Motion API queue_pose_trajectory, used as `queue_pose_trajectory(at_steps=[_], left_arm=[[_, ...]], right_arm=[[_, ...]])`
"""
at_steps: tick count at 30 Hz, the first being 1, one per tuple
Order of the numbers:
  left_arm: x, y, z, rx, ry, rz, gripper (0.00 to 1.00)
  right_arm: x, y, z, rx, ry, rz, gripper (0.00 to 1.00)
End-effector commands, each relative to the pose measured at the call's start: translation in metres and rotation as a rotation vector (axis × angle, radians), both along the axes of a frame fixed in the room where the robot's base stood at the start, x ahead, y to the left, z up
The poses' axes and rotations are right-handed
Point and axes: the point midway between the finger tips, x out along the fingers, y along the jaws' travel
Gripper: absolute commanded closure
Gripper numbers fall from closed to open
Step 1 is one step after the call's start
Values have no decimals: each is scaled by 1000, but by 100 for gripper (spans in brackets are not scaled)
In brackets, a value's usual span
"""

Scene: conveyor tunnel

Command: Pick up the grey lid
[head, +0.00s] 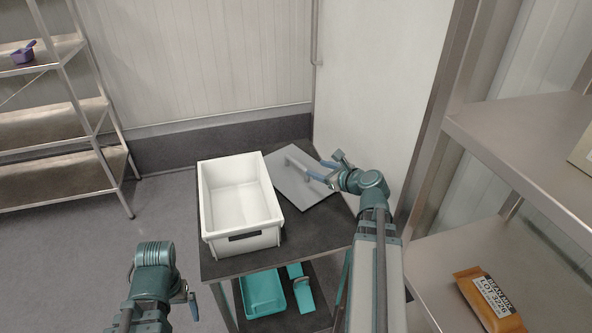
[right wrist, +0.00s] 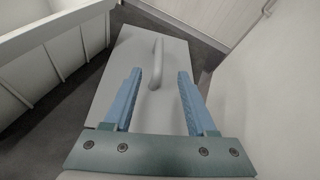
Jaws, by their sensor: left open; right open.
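The grey lid (head: 296,186) lies flat on the dark table top, to the right of the white bin, with a raised bar handle. In the right wrist view the lid (right wrist: 120,82) fills the middle, and its handle (right wrist: 156,66) stands between and beyond the finger tips. My right gripper (head: 334,170) is open above the lid's right side; its blue fingers (right wrist: 160,75) point toward the handle without closing on it. Whether the fingers touch anything I cannot tell. My left gripper (head: 187,292) is open and low at the left front, away from the lid.
The white bin (head: 245,232) stands open and empty on the table (head: 300,237) left of the lid. A teal tray (head: 263,293) and a teal scoop (head: 300,287) are on the lower shelf. Metal shelving (head: 520,150) at right holds an orange bag (head: 488,300); a wall stands behind.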

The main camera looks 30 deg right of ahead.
Motion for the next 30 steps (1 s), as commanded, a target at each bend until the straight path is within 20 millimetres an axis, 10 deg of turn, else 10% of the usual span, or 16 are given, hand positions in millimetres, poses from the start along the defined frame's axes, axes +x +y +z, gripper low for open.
queue_pose_trajectory(at_steps=[12,30], left_arm=[[0,0,-29,0,0,0,0],[0,0,-50,0,0,0,0]], right_arm=[[66,4,-30,-1,0,1,43],[99,7,-50,0,-1,1,43]])
